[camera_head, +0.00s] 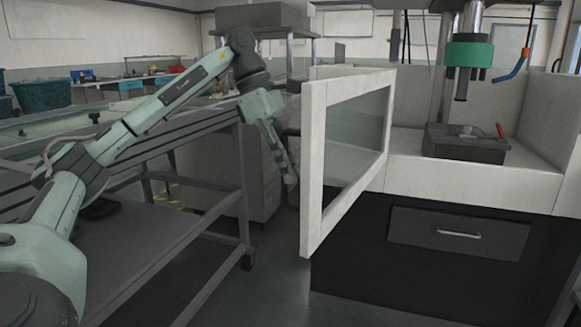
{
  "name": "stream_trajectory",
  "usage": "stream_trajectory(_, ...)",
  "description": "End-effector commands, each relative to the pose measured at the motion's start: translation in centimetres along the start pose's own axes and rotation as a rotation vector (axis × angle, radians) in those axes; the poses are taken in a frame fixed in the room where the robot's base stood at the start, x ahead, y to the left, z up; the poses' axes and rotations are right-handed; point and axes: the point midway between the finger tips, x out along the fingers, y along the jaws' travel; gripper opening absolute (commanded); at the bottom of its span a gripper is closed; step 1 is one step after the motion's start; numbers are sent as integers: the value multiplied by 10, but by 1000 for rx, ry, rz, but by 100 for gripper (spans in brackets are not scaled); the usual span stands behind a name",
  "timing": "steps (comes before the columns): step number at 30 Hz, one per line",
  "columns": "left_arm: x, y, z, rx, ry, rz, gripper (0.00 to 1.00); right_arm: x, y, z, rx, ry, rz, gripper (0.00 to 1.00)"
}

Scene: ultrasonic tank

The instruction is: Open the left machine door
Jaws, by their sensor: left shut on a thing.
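The left machine door (312,155), a white frame around a glass pane (352,135), stands swung open, jutting out toward me from the machine's left side. My left arm comes in from the left and reaches up and over. My left gripper (291,172) points down beside the outer face of the door, at its free edge. It is shut on the door handle (291,132), a dark piece at that edge, mostly hidden. My right gripper is not in view.
The machine has a white work bay with a green-collared spindle (470,54) above a dark block (466,143). A drawer (458,233) is below. A metal-framed table (180,240) stands at left under my arm. Dark floor shows between table and machine.

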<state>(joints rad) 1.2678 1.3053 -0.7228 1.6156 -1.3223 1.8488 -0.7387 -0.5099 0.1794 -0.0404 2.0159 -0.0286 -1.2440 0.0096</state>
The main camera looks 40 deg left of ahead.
Motion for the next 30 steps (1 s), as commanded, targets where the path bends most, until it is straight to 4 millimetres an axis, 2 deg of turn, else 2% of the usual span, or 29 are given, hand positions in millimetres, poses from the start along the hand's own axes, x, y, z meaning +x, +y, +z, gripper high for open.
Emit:
stream_trajectory(4, 3, -4, -3, -1, 12, -16, 0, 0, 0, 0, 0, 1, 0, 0)
stream_trajectory(5, 3, -4, -3, -1, 12, -16, 15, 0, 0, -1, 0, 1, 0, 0)
stream_trajectory(9, 2, -3, -3, -1, 11, -13, 33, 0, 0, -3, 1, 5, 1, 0)
stream_trajectory(20, -3, -1, -1, -1, 6, -6, 33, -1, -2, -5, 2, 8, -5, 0)
stream_trajectory(23, -13, -1, -1, -1, 4, -4, 33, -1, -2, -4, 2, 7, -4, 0)
stream_trajectory(30, -62, -1, 0, -1, 3, -1, 33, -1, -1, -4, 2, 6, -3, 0)
